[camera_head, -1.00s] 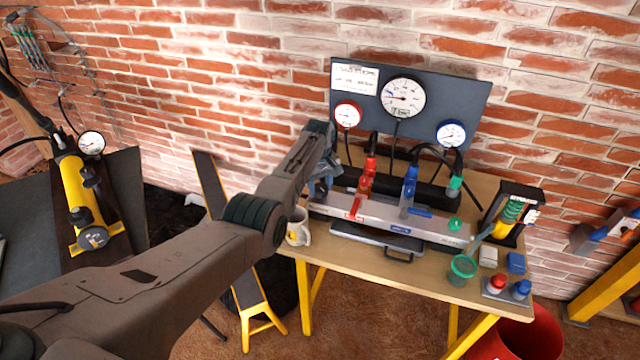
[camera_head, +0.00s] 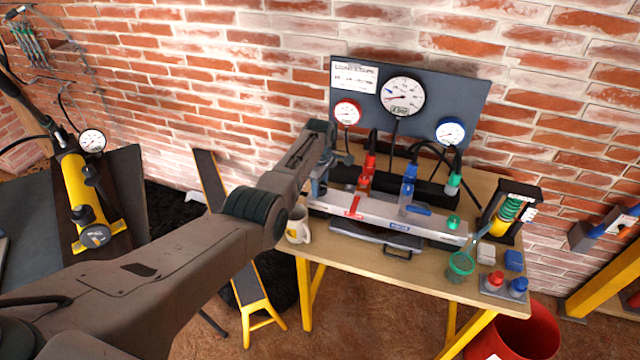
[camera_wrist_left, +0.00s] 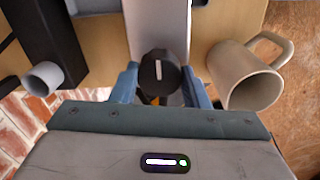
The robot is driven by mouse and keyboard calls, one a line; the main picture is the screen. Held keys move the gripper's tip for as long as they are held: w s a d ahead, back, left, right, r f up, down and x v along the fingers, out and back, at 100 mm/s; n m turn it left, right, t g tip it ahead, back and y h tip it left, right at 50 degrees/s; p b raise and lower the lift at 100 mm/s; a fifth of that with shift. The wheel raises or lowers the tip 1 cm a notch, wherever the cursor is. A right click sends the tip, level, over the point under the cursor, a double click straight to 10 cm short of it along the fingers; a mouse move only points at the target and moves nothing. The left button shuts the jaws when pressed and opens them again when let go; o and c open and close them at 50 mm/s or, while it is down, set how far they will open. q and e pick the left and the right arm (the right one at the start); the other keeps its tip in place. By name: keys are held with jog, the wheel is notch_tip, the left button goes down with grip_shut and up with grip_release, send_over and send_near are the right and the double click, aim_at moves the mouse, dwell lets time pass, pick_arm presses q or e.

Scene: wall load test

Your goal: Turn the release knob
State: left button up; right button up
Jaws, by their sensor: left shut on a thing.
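The release knob (camera_wrist_left: 159,76) is black and round with a pale mark on its face. It shows in the left wrist view at the end of a grey beam. My left gripper (camera_wrist_left: 161,82) has its blue fingers on both sides of the knob and is shut on it. In the head view my left gripper (camera_head: 319,184) is at the left end of the long grey beam (camera_head: 385,212) on the bench, and the arm hides the knob. My right gripper is not in view.
A mug (camera_head: 297,226) stands close by my left gripper. Red and blue valve levers sit on the beam. A gauge panel (camera_head: 455,96) stands behind it. A green-handled item (camera_head: 461,264) and small buttons (camera_head: 497,284) are at the bench's right.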

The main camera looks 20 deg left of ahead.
pick_arm(q)
jog(key=shift+w+r, duration=0.1)
dwell(0.3)
jog(key=o, duration=1)
notch_tip(320, 180, up, 11)
jog(key=shift+f+b, duration=0.1)
jog(key=shift+b, duration=0.55)
